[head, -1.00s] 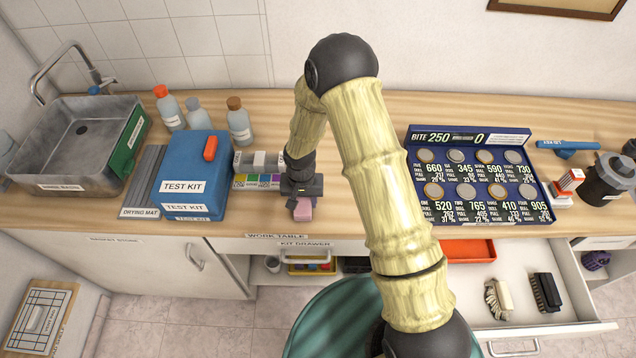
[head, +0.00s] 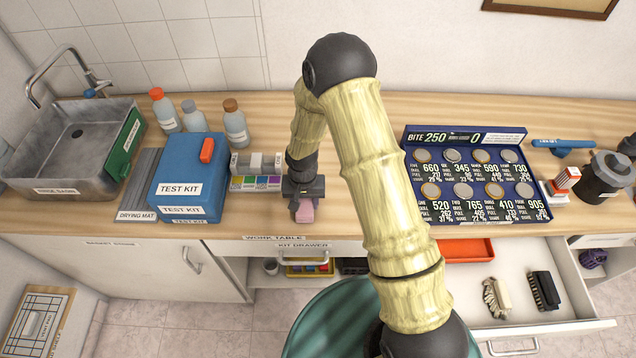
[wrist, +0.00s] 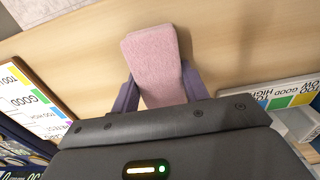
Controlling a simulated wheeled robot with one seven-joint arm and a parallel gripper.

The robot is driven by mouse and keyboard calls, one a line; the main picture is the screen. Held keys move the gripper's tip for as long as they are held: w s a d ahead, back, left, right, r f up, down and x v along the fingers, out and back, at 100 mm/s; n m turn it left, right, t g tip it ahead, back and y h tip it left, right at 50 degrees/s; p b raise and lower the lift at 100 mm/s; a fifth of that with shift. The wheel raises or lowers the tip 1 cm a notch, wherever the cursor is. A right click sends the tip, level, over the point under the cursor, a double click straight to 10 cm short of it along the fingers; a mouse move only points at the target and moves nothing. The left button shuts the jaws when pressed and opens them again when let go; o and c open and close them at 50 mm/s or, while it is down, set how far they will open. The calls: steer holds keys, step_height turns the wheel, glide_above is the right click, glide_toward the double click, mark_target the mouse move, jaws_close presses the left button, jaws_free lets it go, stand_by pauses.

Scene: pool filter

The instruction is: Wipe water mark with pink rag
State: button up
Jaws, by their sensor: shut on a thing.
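A pink rag (wrist: 155,62) is between the two fingers of my gripper (wrist: 161,88) in the wrist view, folded into a narrow block. My gripper is shut on it. In the head view my gripper (head: 303,205) points down at the front part of the work table, and the pink rag (head: 305,212) shows below its fingers, near the table's front edge. The rag seems at or close to the table top; I cannot tell if it touches. I see no water mark; it may be hidden under the rag or gripper.
A blue test kit (head: 187,170) and a color chart block (head: 256,182) stand left of my gripper. A coin display board (head: 472,180) lies to the right. Bottles (head: 235,125) and a sink basin (head: 60,165) are farther left. An open drawer (head: 520,312) juts out at lower right.

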steer(key=d, duration=0.3)
steer(key=shift+s+d, duration=0.1)
steer(key=shift+s, duration=0.05)
steer(key=shift+d+r+p, duration=0.15)
steer(key=shift+r+p, duration=0.15)
steer(key=shift+p, duration=0.1)
step_height(320, 180, up, 2)
steer(key=shift+r+p, duration=0.1)
steer(key=shift+p, duration=0.2)
steer(key=shift+r+p, duration=0.5)
steer(key=shift+r, duration=0.05)
steer(key=shift+r+p, duration=1.45)
steer(key=shift+r, duration=0.7)
steer(key=shift+f, duration=0.1)
